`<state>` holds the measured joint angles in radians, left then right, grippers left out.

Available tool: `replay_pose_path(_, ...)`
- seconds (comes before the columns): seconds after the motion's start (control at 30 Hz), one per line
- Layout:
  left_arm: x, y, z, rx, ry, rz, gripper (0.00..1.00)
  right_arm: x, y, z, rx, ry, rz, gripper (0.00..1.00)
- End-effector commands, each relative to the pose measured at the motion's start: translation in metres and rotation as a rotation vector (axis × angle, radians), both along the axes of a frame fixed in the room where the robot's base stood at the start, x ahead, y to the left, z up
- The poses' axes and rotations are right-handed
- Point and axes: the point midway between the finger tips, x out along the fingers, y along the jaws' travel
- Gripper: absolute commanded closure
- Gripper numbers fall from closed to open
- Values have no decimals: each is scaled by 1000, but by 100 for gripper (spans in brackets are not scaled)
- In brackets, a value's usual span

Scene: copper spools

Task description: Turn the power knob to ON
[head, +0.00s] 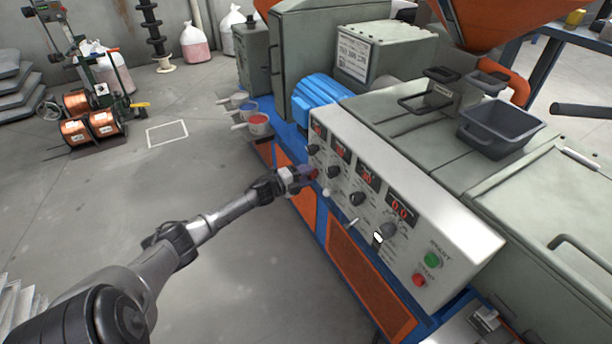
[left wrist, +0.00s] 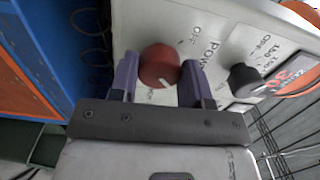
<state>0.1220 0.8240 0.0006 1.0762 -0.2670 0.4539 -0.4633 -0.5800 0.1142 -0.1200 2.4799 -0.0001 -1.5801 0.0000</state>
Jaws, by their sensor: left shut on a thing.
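The red power knob (left wrist: 160,66) sits on the light control panel (left wrist: 215,28) beside the printed word POWER. My left gripper (left wrist: 153,82) has its two purple fingers on either side of the knob and is shut on it. A white pointer mark shows near the knob's lower edge in the left wrist view. In the head view the left gripper (head: 300,179) reaches the panel's far left end, where the red knob (head: 313,173) shows only in part. My right gripper is not in view.
A black knob (left wrist: 244,80) is close to the right finger. The panel carries several displays and black knobs, a green button (head: 432,259) and a red button (head: 419,280). Copper spools (head: 75,130) stand at the far left. Floor left of the machine is mostly clear.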

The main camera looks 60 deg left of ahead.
Motion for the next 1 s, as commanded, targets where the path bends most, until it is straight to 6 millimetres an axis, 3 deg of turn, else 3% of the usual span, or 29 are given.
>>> replay_pose_path(0.7,0,0,0,61,-1,0,80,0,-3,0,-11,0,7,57)
replay_pose_path(0.73,0,0,0,61,-1,0,54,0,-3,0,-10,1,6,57)
replay_pose_path(1.0,0,0,0,59,-2,0,31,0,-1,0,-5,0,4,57)
